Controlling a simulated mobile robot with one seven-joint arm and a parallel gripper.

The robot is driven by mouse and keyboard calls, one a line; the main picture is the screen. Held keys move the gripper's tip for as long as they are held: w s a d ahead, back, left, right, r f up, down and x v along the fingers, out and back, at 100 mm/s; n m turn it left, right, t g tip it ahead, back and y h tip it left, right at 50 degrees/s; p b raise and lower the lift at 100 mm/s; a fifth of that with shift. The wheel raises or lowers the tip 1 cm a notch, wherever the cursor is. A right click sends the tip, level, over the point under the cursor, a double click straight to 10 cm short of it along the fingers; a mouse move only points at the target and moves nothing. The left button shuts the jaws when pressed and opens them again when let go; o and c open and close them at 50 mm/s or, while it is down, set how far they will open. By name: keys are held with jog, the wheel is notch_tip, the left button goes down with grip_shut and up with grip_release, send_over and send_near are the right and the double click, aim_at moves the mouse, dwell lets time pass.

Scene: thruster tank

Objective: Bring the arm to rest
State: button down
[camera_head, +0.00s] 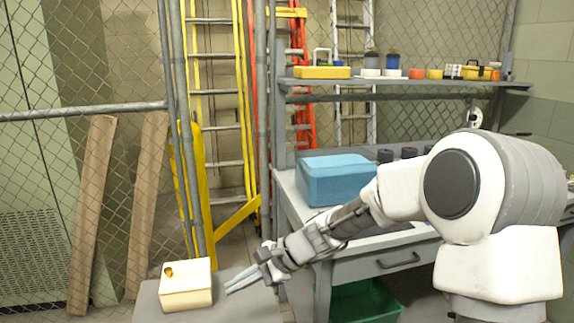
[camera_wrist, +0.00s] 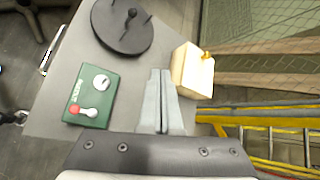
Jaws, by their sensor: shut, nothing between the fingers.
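My gripper (camera_head: 229,289) reaches down and left over the grey table in the head view. Its fingers are together with nothing between them. In the wrist view the shut fingers (camera_wrist: 160,75) point over the same table, between a green control box (camera_wrist: 91,93) and a cream box (camera_wrist: 193,70). The cream box also shows in the head view (camera_head: 187,287), just left of the fingertips, with a gap between. My arm is stretched out from the right, across the front of the workbench. I cannot tell how high the fingers are above the table.
A dark round plate (camera_wrist: 122,26) with upright pins lies on the table's far part. The grey table (camera_wrist: 62,60) is otherwise mostly bare. A workbench (camera_head: 345,243) with a blue box (camera_head: 337,180) stands behind my arm. Yellow ladders (camera_head: 200,190) and mesh fencing stand behind.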

jog(key=s+d+r+n+t+h, duration=0.2)
jog(key=s+d+r+n+h, duration=0.3)
jog(key=s+d, duration=0.65)
jog(key=s+d+r+n+t+h, duration=0.3)
jog(key=s+d+r+n+h, duration=0.25)
jog(key=s+d, duration=0.65)
notch_tip(320, 180, up, 13)
jog(key=d+p, duration=0.1)
jog(key=p, duration=1.1)
jog(key=shift+w+d+p, duration=0.2)
jog(key=shift+w+p, duration=0.15)
jog(key=shift+w, duration=0.05)
jog(key=shift+n, duration=0.25)
